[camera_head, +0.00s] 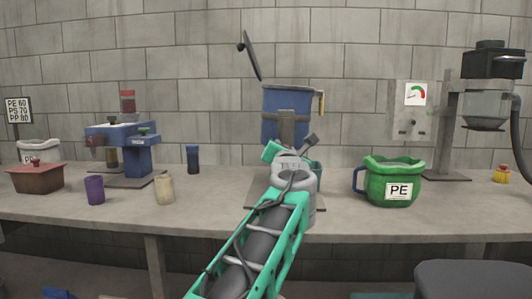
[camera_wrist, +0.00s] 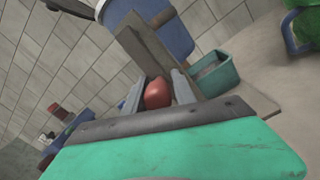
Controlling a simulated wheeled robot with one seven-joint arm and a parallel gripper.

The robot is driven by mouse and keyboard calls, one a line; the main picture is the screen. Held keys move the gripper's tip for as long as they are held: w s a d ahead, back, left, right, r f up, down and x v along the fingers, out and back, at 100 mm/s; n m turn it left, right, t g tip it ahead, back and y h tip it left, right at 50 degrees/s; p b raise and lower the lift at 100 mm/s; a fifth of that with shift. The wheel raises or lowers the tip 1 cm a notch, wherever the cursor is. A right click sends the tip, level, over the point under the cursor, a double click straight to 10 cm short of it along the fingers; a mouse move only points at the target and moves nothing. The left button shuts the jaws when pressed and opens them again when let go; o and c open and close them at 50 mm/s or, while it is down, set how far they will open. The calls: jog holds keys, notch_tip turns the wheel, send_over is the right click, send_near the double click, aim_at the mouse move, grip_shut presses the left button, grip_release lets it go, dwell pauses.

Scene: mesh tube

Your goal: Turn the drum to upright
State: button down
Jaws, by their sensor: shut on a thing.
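The blue drum (camera_head: 284,118) is mounted on a grey post (camera_head: 287,132) at the back middle of the bench. In the head view its rim is on top and it looks about upright. A dark lid (camera_head: 250,56) stands open at its upper left. The drum's lower side also shows in the wrist view (camera_wrist: 172,38). My gripper (camera_wrist: 157,88) is shut on a red knob (camera_wrist: 158,93) in front of the post, below the drum. In the head view my arm hides the knob and the fingers.
A teal tray (camera_wrist: 214,75) sits beside the post. A green PE bucket (camera_head: 393,183) stands to the right, near a grey gauge box (camera_head: 411,112). A purple cup (camera_head: 95,190), a cream cup (camera_head: 164,189) and a blue machine (camera_head: 137,152) stand left. Clear bench lies between.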

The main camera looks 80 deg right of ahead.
jog(key=shift+s+r, duration=0.25)
jog(key=c, duration=1.3)
grip_release()
jog(key=shift+s, duration=0.15)
jog(key=shift+o, duration=0.9)
jog(key=shift+w, duration=0.2)
jog(key=s+a, duration=0.1)
jog(key=a, duration=0.6)
jog(key=shift+a+f, duration=0.25)
jog(key=shift+a, duration=0.05)
